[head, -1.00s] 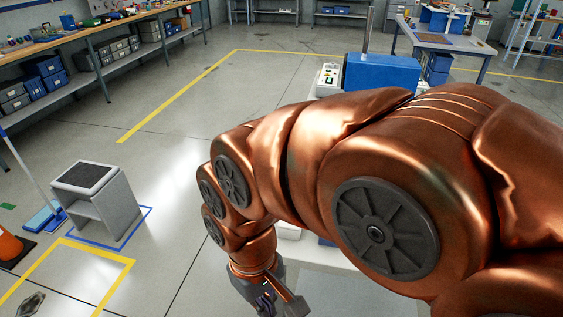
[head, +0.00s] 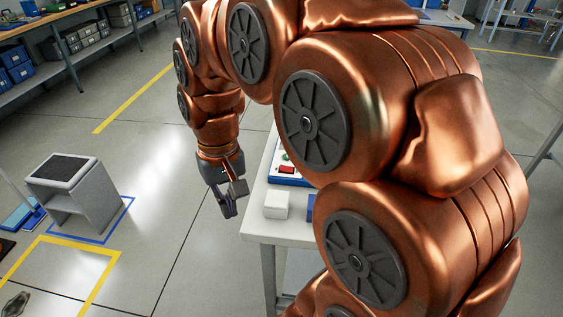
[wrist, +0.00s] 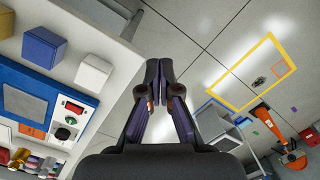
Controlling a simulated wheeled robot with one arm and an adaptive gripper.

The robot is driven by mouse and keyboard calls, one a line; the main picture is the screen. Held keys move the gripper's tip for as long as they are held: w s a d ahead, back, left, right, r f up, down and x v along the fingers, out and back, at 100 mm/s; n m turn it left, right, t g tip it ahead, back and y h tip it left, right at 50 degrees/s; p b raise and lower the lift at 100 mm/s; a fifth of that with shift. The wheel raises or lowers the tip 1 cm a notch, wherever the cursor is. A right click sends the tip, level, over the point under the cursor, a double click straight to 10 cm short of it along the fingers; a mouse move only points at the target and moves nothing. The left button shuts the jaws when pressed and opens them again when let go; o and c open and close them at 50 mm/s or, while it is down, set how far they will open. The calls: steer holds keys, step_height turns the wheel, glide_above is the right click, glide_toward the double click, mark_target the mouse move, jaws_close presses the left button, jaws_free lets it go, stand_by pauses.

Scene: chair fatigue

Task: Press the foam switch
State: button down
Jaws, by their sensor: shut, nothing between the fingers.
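A blue-framed panel (wrist: 45,75) lies on a white table (head: 262,233) and carries a red switch (wrist: 73,106), a green-and-black control (wrist: 63,133) and a grey pad (wrist: 25,97). The red switch also shows in the head view (head: 287,169). A white block (wrist: 93,72) and a blue block (wrist: 43,47) are beside the panel. I cannot tell for certain which of these is the foam switch. My gripper (head: 230,211) points down beside the table's left edge, apart from the panel. In the wrist view its fingertips (wrist: 159,70) are together and empty.
A grey stool (head: 75,190) stands on the floor to the left, inside blue tape. Yellow tape (head: 100,285) marks the floor near it. A shelved workbench (head: 60,50) runs along the back left. Open floor lies between stool and table.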

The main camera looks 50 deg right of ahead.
steer(key=w+d+r+m+t+b, duration=0.1)
steer(key=w+d+m, duration=0.1)
steer(key=w+d, duration=0.35)
steer(key=w+d+r+m, duration=0.1)
steer(key=w+d+m, duration=0.15)
steer(key=d, duration=0.55)
steer(key=m+t+b, duration=0.1)
steer(key=m, duration=0.2)
glide_above(282, 167)
steer(key=s+d, duration=0.1)
steer(key=s, duration=0.1)
steer(key=shift+w+d+r, duration=0.1)
steer(key=shift+w+d, duration=0.05)
steer(key=shift+w, duration=0.05)
steer(key=f+p, duration=0.1)
steer(key=f, duration=0.3)
steer(key=w+f+p, duration=0.1)
steer(key=f, duration=0.4)
steer(key=a+f, duration=0.1)
steer(key=f, duration=0.3)
steer(key=shift+w+f+p, duration=0.2)
steer(key=shift+f+p, duration=0.2)
steer(key=shift+f, duration=0.1)
